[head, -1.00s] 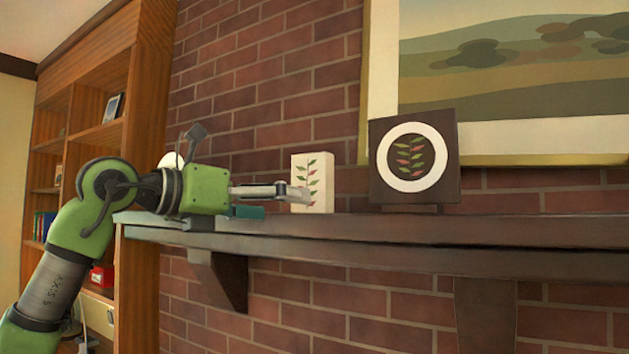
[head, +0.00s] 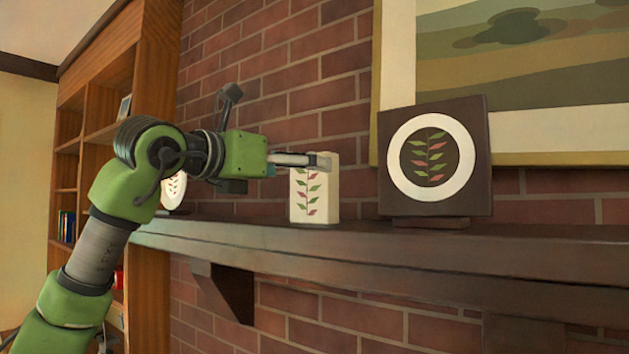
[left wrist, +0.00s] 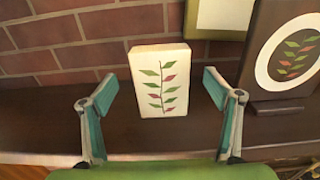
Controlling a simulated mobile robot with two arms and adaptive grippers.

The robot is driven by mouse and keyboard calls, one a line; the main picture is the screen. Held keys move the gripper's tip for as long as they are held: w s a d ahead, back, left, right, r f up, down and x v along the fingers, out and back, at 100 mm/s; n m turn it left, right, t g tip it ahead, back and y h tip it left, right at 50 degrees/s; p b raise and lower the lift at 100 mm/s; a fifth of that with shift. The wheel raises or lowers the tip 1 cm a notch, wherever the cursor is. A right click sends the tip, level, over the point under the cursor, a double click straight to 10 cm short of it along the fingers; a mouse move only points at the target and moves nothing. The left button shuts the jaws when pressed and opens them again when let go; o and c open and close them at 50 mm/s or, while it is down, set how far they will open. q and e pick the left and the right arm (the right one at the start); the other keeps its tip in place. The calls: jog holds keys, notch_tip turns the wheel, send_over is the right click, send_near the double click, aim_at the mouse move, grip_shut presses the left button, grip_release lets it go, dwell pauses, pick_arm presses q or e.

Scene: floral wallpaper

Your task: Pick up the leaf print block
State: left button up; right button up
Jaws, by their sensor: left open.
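The leaf print block (head: 311,196) is a cream upright block with a vertical sprig of green and red leaves, standing on the dark wooden mantel shelf (head: 400,248). My left gripper (head: 318,161) is level with the block's top part in the head view, and its finger hides some of that top. In the left wrist view the block (left wrist: 160,88) stands ahead, between the two spread teal fingertips of the gripper (left wrist: 160,82), with a gap on each side. The gripper is open and empty. My right gripper is not in view.
A dark square plaque with a white ring and leaf design (head: 435,157) stands on the shelf right of the block. A framed landscape picture (head: 535,135) is behind it. A round white object (head: 174,190) is partly hidden behind my left arm. A brick wall (head: 275,55) backs the shelf.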

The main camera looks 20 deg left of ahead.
aim_at(308, 171)
pick_arm(q)
jog(key=shift+w+d, duration=0.15)
jog(key=shift+w, duration=0.3)
jog(key=shift+w+d, duration=0.1)
jog(key=shift+w, duration=0.15)
jog(key=p+x, duration=0.3)
jog(key=x, duration=0.1)
jog(key=shift+w, duration=0.1)
jog(key=shift+w+d+f, duration=0.15)
jog(key=shift+w, duration=0.1)
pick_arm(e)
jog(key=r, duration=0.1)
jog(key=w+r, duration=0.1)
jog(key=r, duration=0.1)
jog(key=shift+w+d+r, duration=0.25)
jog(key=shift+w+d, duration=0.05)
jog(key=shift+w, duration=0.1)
pick_arm(q)
jog(key=c, duration=1.4)
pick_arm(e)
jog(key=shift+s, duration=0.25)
